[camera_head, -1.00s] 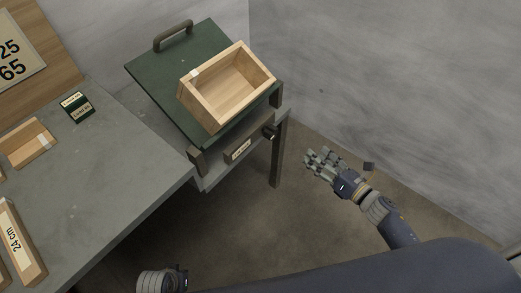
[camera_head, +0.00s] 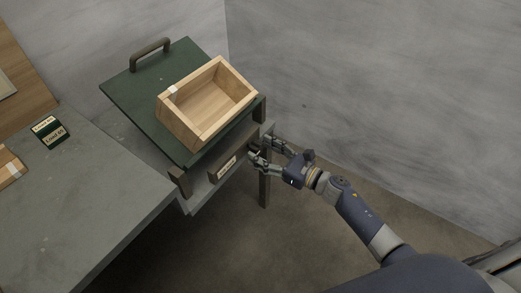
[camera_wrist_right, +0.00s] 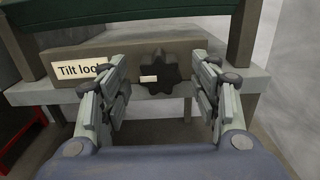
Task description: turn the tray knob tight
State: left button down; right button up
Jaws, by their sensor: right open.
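The dark, lobed tray knob (camera_wrist_right: 158,74) sits on the front bar of the tilting stand, right of a label reading "Tilt loc…" (camera_wrist_right: 80,66). A small pale mark shows on its face. My right gripper (camera_wrist_right: 160,85) is open, with one finger on each side of the knob and gaps between them in the right wrist view. In the head view the right gripper (camera_head: 262,152) is at the bar's right end and hides the knob. The green tilted tray (camera_head: 130,85) carries an open wooden crate (camera_head: 190,132). My left gripper is not in view.
A grey table (camera_head: 75,200) stands at the left with a dark label block (camera_head: 50,132) and part of a wooden piece (camera_head: 10,168). A grey wall (camera_head: 370,90) rises behind and to the right. Stand legs (camera_head: 264,185) are below the gripper.

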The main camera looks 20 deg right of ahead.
jog(key=shift+w+a, duration=0.4)
jog(key=shift+w, duration=0.1)
jog(key=c, duration=1)
